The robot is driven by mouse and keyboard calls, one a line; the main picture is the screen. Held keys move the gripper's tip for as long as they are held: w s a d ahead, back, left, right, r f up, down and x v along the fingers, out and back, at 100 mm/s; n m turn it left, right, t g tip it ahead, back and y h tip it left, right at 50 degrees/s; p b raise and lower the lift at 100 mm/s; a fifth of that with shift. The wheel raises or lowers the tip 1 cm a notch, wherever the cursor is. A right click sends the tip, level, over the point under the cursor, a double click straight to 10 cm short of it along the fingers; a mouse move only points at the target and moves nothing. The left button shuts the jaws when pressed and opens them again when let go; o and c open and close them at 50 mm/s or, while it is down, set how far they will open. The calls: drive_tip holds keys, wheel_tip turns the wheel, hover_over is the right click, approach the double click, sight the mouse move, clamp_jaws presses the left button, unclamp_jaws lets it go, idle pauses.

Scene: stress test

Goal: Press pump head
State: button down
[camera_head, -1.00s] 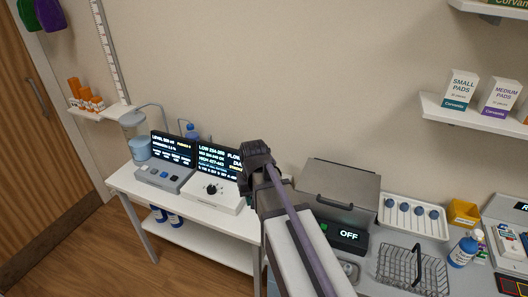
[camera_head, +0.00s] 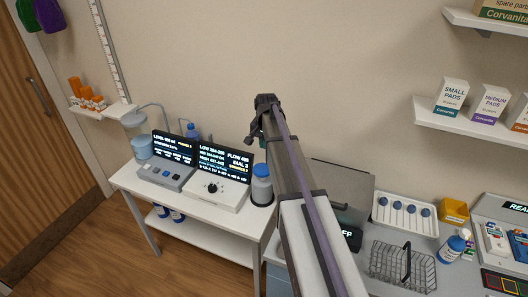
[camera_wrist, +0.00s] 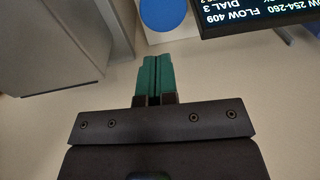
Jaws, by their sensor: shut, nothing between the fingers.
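A flow screen (camera_head: 225,162) reads FLOW 409, DIAL 3.
The dial box (camera_head: 217,193) and a button console (camera_head: 165,173) stand left of the bottle. A grey cabinet (camera_head: 345,180) is at the right, partly behind my arm. A wire basket (camera_head: 403,265) and a white tray (camera_head: 404,214) lie further right. Shelves hang above.

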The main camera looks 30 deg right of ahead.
sight(263, 170)
drive_tip(key=f+b, duration=0.3)
drive_tip(key=f, duration=0.1)
drive_tip(key=f+b, duration=0.4)
drive_tip(key=w+f+b, duration=0.1)
drive_tip(key=f+b, duration=0.3)
drive_tip(key=shift+w+f, duration=0.1)
drive_tip(key=shift+f, duration=0.1)
wheel_tip(263, 170, down, 4)
drive_tip(key=b, duration=0.4)
drive_tip(key=shift+r, duration=0.35)
wheel_tip(263, 170, up, 14)
drive_tip(key=s+p, duration=0.1)
drive_tip(key=p, duration=1.3)
drive_tip(key=shift+s, duration=0.2)
